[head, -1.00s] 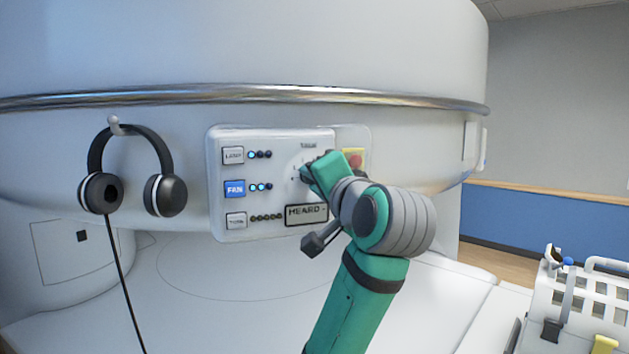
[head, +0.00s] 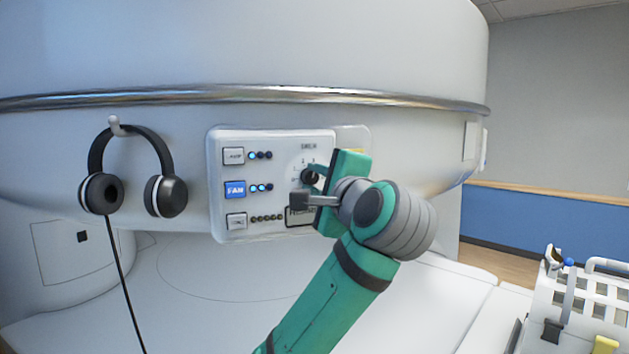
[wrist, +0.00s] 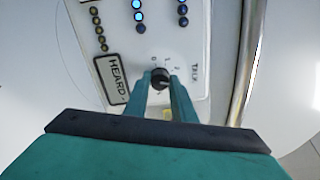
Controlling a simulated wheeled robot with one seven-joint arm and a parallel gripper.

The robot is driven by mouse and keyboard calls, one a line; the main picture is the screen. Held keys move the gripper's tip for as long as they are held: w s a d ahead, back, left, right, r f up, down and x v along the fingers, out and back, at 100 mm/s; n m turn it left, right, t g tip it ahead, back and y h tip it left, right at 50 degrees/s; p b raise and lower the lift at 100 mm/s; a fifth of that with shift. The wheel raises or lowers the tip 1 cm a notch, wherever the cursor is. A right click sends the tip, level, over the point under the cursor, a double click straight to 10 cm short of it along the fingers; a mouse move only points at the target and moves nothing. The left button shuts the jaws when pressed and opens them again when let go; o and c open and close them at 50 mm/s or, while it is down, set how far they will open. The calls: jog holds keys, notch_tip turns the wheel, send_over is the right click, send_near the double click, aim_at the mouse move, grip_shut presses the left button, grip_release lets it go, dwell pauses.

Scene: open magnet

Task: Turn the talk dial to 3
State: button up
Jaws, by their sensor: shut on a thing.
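The talk dial (head: 310,176) is a small dark round knob on the right part of the white control panel (head: 270,228). Numbers ring it on a pale face. In the wrist view the dial (wrist: 160,75) sits between the two green fingers of my gripper (wrist: 160,84), which is shut on it. In the head view my gripper (head: 316,180) reaches the dial from the right, and its body stands nearly upright. I cannot tell for certain which number the dial points at.
Left of the dial are the lamp button (head: 233,156), the lit blue fan button (head: 235,188) and a third button (head: 236,221), each with a row of lights. The HEARD plate (wrist: 114,80) is close to my fingers. Headphones (head: 166,196) hang at left.

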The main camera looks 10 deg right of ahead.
jog(key=shift+m, duration=0.4)
jog(key=o, duration=1.1)
jog(key=shift+c, duration=0.2)
jog(key=v, duration=1)
jog(key=shift+s, duration=0.4)
